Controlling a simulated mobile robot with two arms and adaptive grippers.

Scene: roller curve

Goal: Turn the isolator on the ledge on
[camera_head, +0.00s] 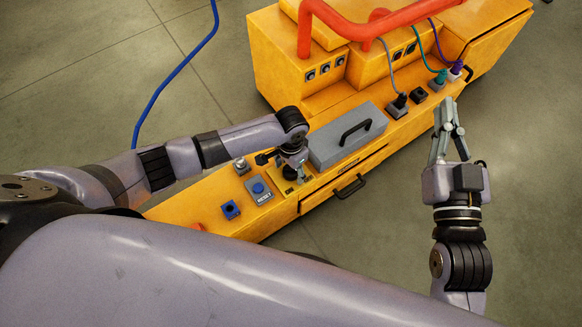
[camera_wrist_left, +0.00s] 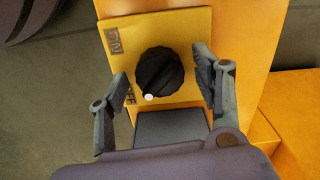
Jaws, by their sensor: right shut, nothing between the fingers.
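The isolator is a black ridged rotary knob (camera_wrist_left: 159,72) on a yellow plate (camera_wrist_left: 188,24). In the left wrist view its white mark points down, near the label ending in "FF"; an "ON" label is at the plate's upper left. In the head view the plate (camera_head: 304,187) lies on the orange ledge, with the knob partly hidden by my gripper. My left gripper (camera_wrist_left: 163,76) is open, one finger on each side of the knob, with gaps visible; it also shows in the head view (camera_head: 283,165). My right gripper (camera_head: 447,122) is shut and empty, right of the ledge.
A grey lidded box with a black handle (camera_head: 347,136) stands beside the isolator. A blue reset button (camera_head: 258,189), a blue socket (camera_head: 230,209) and a small switch (camera_head: 241,165) are to the left. Plugs with cables (camera_head: 398,104) and red pipes (camera_head: 370,28) are behind. A drawer handle (camera_head: 349,187) protrudes in front.

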